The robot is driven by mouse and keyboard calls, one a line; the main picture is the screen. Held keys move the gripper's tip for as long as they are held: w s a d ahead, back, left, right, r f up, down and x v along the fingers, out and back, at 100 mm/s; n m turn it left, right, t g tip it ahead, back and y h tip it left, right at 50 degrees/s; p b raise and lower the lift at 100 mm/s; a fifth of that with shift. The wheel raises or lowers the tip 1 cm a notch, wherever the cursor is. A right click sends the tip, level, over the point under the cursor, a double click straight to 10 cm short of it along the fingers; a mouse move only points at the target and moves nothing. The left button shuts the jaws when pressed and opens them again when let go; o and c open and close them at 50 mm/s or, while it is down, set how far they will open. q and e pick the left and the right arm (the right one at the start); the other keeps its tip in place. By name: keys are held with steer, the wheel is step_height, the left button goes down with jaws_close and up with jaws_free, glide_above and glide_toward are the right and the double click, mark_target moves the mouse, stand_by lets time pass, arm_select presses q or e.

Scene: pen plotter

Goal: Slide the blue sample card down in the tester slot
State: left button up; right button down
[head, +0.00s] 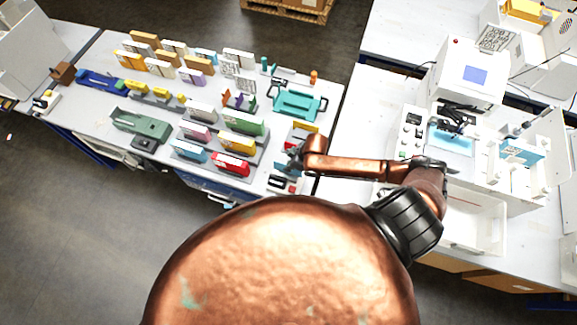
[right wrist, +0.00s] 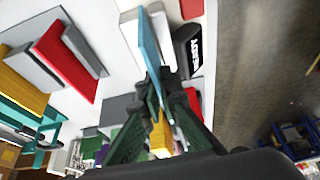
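The blue sample card (right wrist: 149,42) shows nearly edge-on in the right wrist view, as a thin blue strip running down between the fingers. My right gripper (right wrist: 156,85) is closed around it, with a dark finger on each side. In the head view the right gripper (head: 292,158) is over the near right corner of the left table. A light grey block (right wrist: 129,36) lies beyond the card and seems to be the tester. I cannot tell how deep the card sits in its slot. My left gripper is out of view.
A black labelled device (right wrist: 188,50) lies beside the grey block. A red block (right wrist: 66,62) and a yellow block (head: 237,143) stand in holders nearby. A teal carrier (head: 298,101) is farther back. The table edge is close on the right.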

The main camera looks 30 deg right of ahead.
mark_target(289, 173)
steer(key=shift+f+b, duration=0.75)
steer(key=shift+f, duration=1.15)
stand_by(0.4)
steer(key=c, duration=2.6)
jaws_free()
steer(key=shift+c, duration=0.2)
steer(key=o, duration=0.6)
steer(key=shift+c, duration=0.2)
steer(key=v, duration=1.2)
steer(key=shift+w+a+r, duration=0.1)
